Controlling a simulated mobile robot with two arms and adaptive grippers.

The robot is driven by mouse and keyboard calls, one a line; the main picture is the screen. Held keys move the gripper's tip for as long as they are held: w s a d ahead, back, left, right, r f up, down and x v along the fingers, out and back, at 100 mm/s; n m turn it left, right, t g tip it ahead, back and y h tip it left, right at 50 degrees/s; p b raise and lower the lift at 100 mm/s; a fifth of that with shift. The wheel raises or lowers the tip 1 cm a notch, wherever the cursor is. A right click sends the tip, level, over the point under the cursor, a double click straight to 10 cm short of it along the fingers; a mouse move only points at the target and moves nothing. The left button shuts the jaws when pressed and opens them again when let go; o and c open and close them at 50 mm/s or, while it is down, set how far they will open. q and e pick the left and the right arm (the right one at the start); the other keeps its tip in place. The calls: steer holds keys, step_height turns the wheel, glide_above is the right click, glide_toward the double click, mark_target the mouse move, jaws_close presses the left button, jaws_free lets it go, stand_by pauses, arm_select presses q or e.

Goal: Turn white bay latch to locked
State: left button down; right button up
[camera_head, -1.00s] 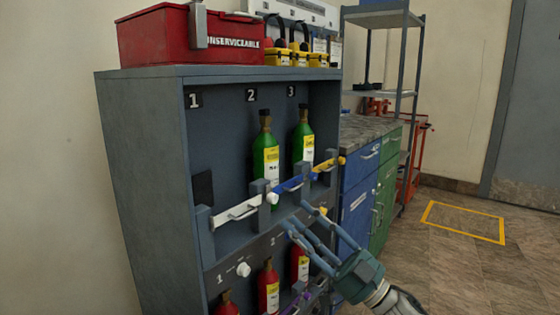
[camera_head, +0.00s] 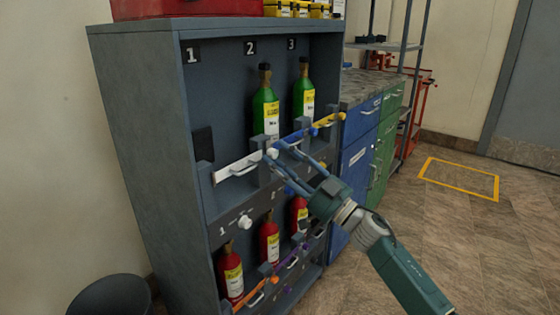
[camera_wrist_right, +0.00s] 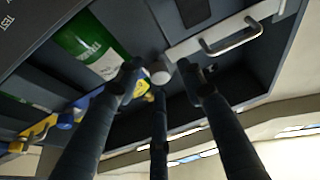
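The white bay latch (camera_head: 240,168) is a white bar with a handle across the front of empty bay 1, left of the green bottles. A white knob (camera_head: 272,154) sits at its right end. The latch bar also shows at the upper right of the right wrist view (camera_wrist_right: 240,22), with the knob (camera_wrist_right: 160,72) near the middle. My right gripper (camera_head: 277,157) is at the knob with its fingers spread. In the right wrist view its fingertips (camera_wrist_right: 157,75) stand apart around the knob. Contact with it is unclear. My left gripper is out of view.
Blue (camera_head: 295,136) and yellow (camera_head: 328,119) latch bars cross bays 2 and 3, close to my right fingers. Green bottles (camera_head: 266,108) stand behind them. Red bottles (camera_head: 231,273) stand in the lower row. A blue cabinet (camera_head: 357,165) is to the right, with open floor in front.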

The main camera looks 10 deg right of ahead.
steer(key=shift+w+a, duration=0.1)
jaws_close()
steer(key=shift+r, duration=0.1)
